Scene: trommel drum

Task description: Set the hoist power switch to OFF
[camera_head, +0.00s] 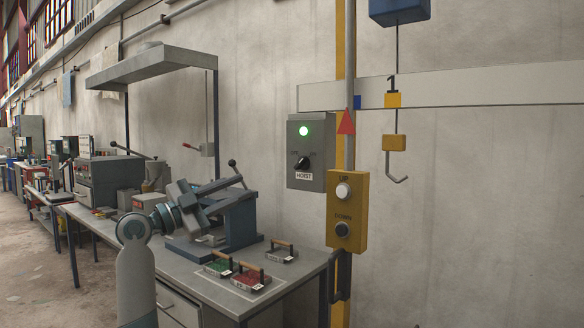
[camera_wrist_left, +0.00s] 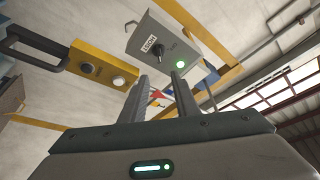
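My left gripper (camera_head: 232,183) is left of the box, over the bench. In the left wrist view, the box (camera_wrist_left: 190,35) and knob (camera_wrist_left: 158,52) show beyond the fingertips (camera_wrist_left: 160,77), which are apart with nothing between them. The gripper does not touch the knob. My right gripper is out of view.
A yellow UP/DOWN pendant (camera_head: 346,213) hangs just below and right of the box. A hook (camera_head: 397,170) hangs further right. The bench (camera_head: 200,278) holds a grey machine (camera_head: 240,222) and several handled trays (camera_head: 251,279). Bare wall lies left of the box.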

